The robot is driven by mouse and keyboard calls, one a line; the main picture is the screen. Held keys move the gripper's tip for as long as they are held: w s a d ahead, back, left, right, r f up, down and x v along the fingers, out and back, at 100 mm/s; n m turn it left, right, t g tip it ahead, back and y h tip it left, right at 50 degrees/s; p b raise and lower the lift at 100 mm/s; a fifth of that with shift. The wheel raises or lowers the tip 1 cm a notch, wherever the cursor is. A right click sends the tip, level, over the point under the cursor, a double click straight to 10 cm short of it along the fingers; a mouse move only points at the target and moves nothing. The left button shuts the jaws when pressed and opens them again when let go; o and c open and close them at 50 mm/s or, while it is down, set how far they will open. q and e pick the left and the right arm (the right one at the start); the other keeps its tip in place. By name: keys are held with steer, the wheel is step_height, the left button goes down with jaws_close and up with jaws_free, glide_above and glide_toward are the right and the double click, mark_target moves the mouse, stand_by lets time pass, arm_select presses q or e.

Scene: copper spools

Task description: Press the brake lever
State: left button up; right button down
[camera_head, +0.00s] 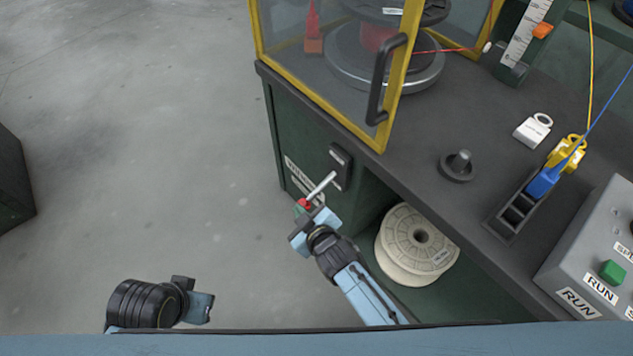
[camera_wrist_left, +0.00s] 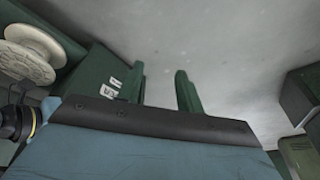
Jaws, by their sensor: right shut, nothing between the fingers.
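The brake lever (camera_head: 321,185) is a pale metal rod with a red knob (camera_head: 305,203) at its lower left end. It comes out of a dark plate (camera_head: 341,166) on the bench's green side panel and slants down. My right gripper (camera_head: 299,211) is shut and empty, with its fingertips at the red knob; whether they touch it I cannot tell. My left gripper (camera_head: 198,306) is low at the left of the head view, away from the lever. In the left wrist view its two green fingers (camera_wrist_left: 161,80) stand apart with nothing between them.
A cream spool (camera_head: 413,240) sits on the shelf under the dark benchtop (camera_head: 430,125). A yellow-framed guard with a black handle (camera_head: 382,85) stands above the lever. A grey control box (camera_head: 600,250) is at the right.

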arm_select(q)
steer(key=shift+s+d+r, duration=0.1)
steer(key=shift+d+r, duration=0.05)
steer(key=shift+r, duration=0.3)
steer(key=shift+s+d+r, duration=0.1)
steer(key=shift+d+r, duration=0.05)
steer(key=shift+r, duration=0.3)
arm_select(e)
steer(key=shift+d+f, duration=0.25)
steer(key=shift+f, duration=0.45)
arm_select(q)
steer(key=shift+r, duration=0.1)
arm_select(e)
steer(key=shift+f, duration=0.1)
